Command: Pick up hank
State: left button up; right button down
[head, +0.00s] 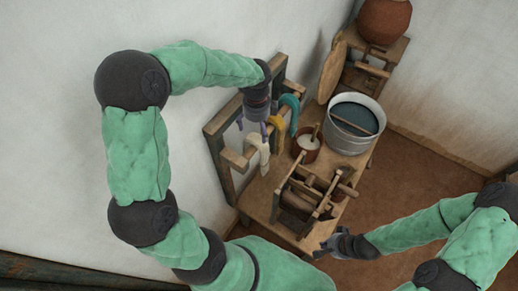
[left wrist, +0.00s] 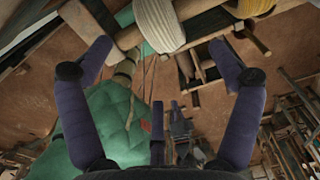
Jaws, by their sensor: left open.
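Three hanks hang on a wooden wall rack: a white hank (head: 262,151), a yellow hank (head: 276,127) and a teal hank (head: 291,103). My left gripper (head: 252,126) is by the rack, near the white and yellow hanks. In the left wrist view my left gripper (left wrist: 160,53) is open and empty, with the white hank (left wrist: 159,25) at the top between its fingers, apart from them. The yellow hank (left wrist: 254,8) is at the top right, the teal hank (left wrist: 134,18) partly visible at the top. My right gripper (head: 328,247) is low, past the bench's front end.
The wooden rack (head: 216,146) is fixed to the white wall. The bench (head: 254,200) below carries a wooden winding frame (head: 305,193), a brown pot (head: 307,144) and a metal tub (head: 352,143) of dark liquid. A clay pot (head: 385,20) stands at the back. Floor is clear at right.

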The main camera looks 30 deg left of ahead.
aim_at(256, 141)
pick_arm(q)
jog(key=shift+s+f, duration=0.2)
jog(key=shift+f, duration=0.45)
jog(key=shift+w+f, duration=0.15)
jog(key=shift+f, duration=0.75)
jog(key=f, duration=0.4)
jog(key=shift+s+p, duration=0.2)
jog(key=shift+p, duration=0.2)
jog(key=shift+f, duration=0.4)
jog(key=shift+c, duration=0.3)
jog(key=c, duration=1.1)
